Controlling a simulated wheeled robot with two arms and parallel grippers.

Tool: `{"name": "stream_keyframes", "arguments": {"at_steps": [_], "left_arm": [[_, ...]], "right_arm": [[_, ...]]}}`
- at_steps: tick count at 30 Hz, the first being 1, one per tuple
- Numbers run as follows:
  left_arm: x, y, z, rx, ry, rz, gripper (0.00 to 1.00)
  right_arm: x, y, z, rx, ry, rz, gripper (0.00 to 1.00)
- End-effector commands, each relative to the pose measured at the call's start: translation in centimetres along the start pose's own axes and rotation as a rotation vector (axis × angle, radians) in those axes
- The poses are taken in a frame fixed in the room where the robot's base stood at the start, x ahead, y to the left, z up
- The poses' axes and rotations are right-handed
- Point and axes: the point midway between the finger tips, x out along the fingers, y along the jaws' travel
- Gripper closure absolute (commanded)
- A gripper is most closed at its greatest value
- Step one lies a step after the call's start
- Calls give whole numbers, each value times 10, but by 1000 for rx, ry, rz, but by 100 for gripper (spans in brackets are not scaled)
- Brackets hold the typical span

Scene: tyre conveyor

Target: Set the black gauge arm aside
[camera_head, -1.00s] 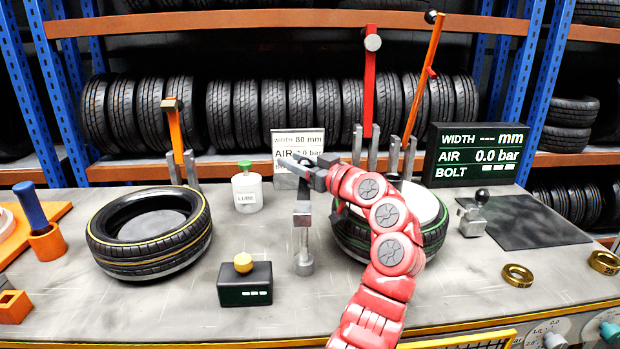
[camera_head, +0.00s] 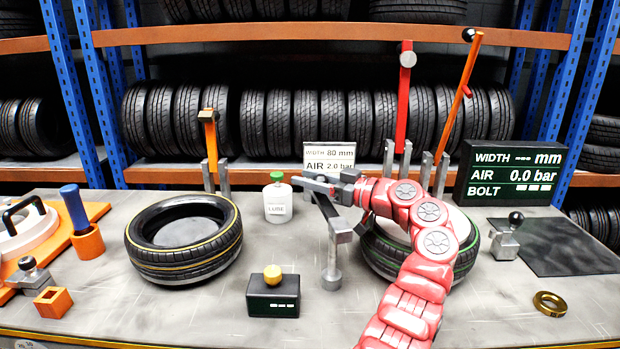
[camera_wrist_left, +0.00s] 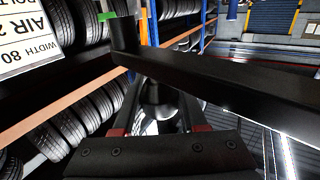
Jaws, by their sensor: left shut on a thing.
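The black gauge arm (camera_head: 327,208) slants from the top of a grey post (camera_head: 332,262) up to my left gripper (camera_head: 314,183). The post stands on the bench between two tyres. My left gripper is shut on the black gauge arm, above the bench and a little left of the post top. In the left wrist view the black bar (camera_wrist_left: 225,85) crosses close in front of the fingers. The exact contact is partly hidden. My right gripper is not in view.
A yellow-lined tyre (camera_head: 185,265) lies left, a green-lined tyre (camera_head: 463,262) right behind my arm. A lube bottle (camera_head: 278,204) and a sign (camera_head: 330,155) stand behind the gripper. A black box with a yellow knob (camera_head: 273,297) is in front.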

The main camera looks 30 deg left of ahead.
Motion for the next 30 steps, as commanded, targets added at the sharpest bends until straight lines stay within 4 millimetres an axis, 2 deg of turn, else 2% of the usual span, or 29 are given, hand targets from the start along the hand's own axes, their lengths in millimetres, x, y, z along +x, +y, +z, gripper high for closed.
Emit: {"name": "stream_keyframes", "arguments": {"at_steps": [4,5,9,20,23,27,30], "left_arm": [[0,0,1,1,-1,0,100],[0,0,1,1,-1,0,55],[0,0,1,1,-1,1,30],[0,0,-3,0,-1,1,28],[0,0,-13,-1,-2,1,28],[0,0,-39,-2,-3,1,28],[-7,-10,-35,-2,0,2,28]], "right_arm": [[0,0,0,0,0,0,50],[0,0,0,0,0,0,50],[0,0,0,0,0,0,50],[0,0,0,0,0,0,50],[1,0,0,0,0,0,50],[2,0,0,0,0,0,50],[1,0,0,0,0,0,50]]}}
